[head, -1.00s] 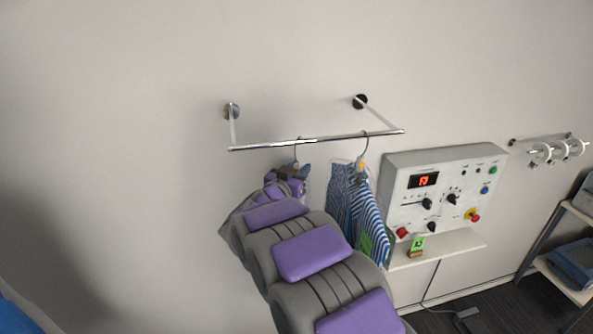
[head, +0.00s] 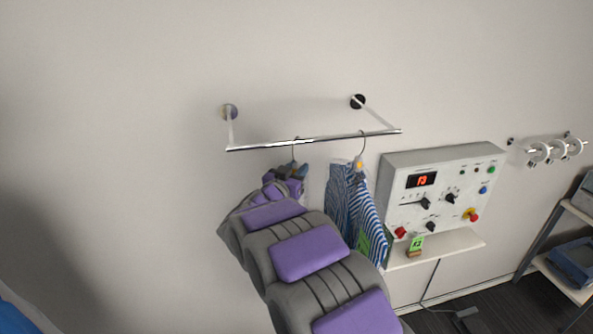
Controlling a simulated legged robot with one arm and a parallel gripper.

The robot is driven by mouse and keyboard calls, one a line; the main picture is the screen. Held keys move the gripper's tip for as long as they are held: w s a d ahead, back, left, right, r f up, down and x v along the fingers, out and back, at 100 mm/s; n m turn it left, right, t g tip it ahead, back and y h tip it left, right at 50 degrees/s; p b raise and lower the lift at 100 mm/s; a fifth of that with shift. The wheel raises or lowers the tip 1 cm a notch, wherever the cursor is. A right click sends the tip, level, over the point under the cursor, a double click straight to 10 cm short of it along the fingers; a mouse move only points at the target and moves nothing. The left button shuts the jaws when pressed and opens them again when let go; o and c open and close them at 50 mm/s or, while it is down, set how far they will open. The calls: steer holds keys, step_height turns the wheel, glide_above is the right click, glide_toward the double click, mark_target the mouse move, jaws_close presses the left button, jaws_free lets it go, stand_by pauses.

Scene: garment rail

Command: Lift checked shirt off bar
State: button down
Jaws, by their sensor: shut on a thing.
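The metal bar (head: 330,139) stands out from the wall on two brackets. Two hangers hang from it by their hooks. A blue and white striped garment (head: 366,212) hangs on the right hanger, with a green tag (head: 378,246) low on it. My gripper (head: 299,172) is at the left hanger (head: 295,150), just below its hook, and is shut on it. The hook still reaches up to the bar. The garment on this hanger is mostly hidden behind my arm, so its checked pattern cannot be made out.
A control panel (head: 440,190) with knobs and a red display is on the wall to the right, above a small shelf (head: 450,245). Rings hang on a second rail (head: 556,149) at far right. The wall left of the bar is bare.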

mark_target(296, 163)
steer(key=shift+r, duration=0.2)
stand_by(0.4)
steer(key=shift+a+r+p, duration=0.1)
steer(key=shift+r+p, duration=0.2)
steer(key=shift+p, duration=0.3)
steer(key=shift+r+p, duration=1)
steer(key=shift+r, duration=0.25)
steer(key=v, duration=0.7)
stand_by(0.4)
steer(key=v, duration=3.5)
stand_by(0.7)
steer(key=shift+w+a+f, duration=0.1)
